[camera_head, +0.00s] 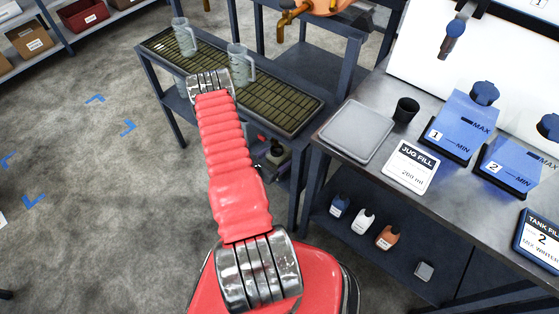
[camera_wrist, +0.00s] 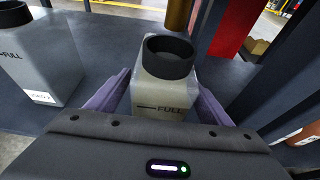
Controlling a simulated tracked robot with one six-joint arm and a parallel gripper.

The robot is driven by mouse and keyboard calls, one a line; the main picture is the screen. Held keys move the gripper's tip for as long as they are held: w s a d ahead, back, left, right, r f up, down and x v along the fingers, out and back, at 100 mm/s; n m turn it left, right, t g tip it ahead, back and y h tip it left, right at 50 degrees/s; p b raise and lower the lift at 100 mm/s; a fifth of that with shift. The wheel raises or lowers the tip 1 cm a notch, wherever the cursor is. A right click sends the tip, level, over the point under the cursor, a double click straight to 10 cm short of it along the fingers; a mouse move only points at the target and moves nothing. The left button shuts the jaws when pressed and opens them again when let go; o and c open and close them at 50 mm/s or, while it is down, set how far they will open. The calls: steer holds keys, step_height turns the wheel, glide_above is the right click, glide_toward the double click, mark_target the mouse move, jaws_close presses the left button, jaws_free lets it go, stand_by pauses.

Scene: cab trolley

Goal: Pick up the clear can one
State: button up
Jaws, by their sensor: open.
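In the wrist view, a pale translucent can (camera_wrist: 165,97) with a black collar and a "FULL" mark stands upright between the two purple fingers of my gripper (camera_wrist: 160,82). My gripper is open, with one finger on each side of the can. I cannot tell whether the fingers touch it. The can's lower part is hidden behind the gripper body, and no number shows on it. A second similar can (camera_wrist: 42,60), also marked "FULL", stands to the left with a small white label I cannot read.
A brass-coloured cylinder (camera_wrist: 178,14) hangs just behind the can's neck. In the head view, two clear jugs (camera_head: 184,38) (camera_head: 238,66) stand on a grated tray (camera_head: 285,103). A workbench (camera_head: 452,207) with blue tanks (camera_head: 462,125) is at right.

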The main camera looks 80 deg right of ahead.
steer(key=shift+s+d+f, duration=0.1)
steer(key=shift+d, duration=0.15)
steer(key=shift+c, duration=0.2)
steer(key=c, duration=1.5)
